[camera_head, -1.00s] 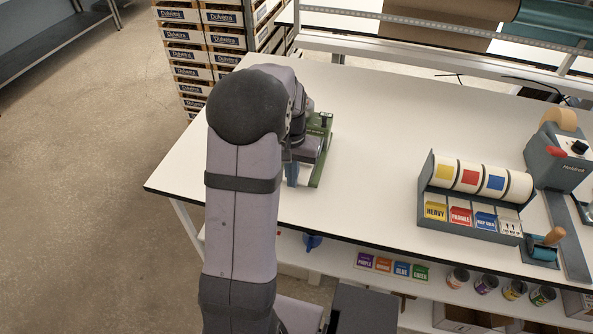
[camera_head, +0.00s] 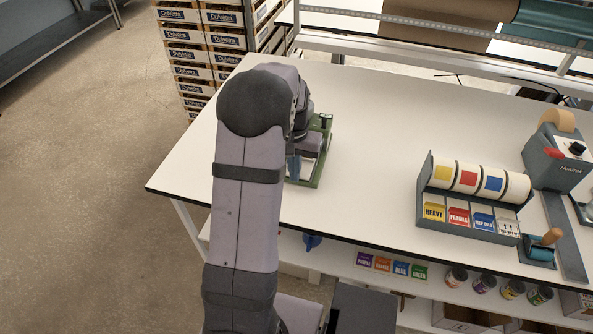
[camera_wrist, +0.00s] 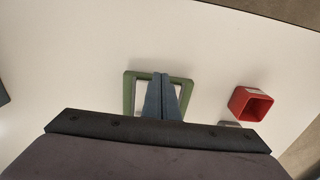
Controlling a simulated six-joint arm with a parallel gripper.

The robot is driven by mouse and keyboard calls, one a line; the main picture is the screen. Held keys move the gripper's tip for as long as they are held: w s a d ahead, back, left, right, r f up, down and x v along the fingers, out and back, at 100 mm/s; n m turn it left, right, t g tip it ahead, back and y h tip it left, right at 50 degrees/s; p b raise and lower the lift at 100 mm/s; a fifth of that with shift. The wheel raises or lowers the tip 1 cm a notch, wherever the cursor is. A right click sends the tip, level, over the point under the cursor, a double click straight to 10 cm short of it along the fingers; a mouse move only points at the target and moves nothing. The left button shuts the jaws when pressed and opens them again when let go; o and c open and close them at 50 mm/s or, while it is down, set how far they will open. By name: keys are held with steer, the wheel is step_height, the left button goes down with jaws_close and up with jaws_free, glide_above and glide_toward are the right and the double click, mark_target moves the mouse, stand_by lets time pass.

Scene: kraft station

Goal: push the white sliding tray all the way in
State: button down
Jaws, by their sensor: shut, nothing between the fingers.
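A green frame (camera_head: 323,152) lies on the white table, partly hidden by my arm. It also shows in the wrist view (camera_wrist: 129,93), with a white surface (camera_wrist: 142,103) inside it that looks like the sliding tray. In the head view a small pale strip of it (camera_head: 307,168) shows beside my gripper. My gripper (camera_wrist: 163,82), with blue-grey fingers, is shut and empty, and its fingers overlap the middle of the green frame. I cannot tell whether the fingertips touch the tray, or how far in the tray sits.
A red open box (camera_wrist: 252,103) stands right of the frame in the wrist view. In the head view, a label dispenser (camera_head: 470,225) and a tape machine (camera_head: 558,155) stand to the right. The white table (camera_head: 375,130) between them and the frame is clear.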

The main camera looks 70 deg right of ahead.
steer(key=shift+f, duration=0.6)
steer(key=shift+d+p, duration=0.8)
steer(key=shift+d, duration=0.9)
steer(key=shift+a, duration=0.45)
stand_by(0.8)
steer(key=shift+r+p, duration=0.1)
steer(key=shift+p, duration=0.2)
steer(key=shift+d+r+p, duration=0.2)
steer(key=shift+r+p, duration=0.3)
steer(key=shift+r, duration=0.1)
steer(key=shift+d+r+p, duration=0.15)
steer(key=shift+r+p, duration=0.3)
steer(key=shift+r, duration=0.1)
steer(key=shift+r+p, duration=1.8)
steer(key=shift+r, duration=0.7)
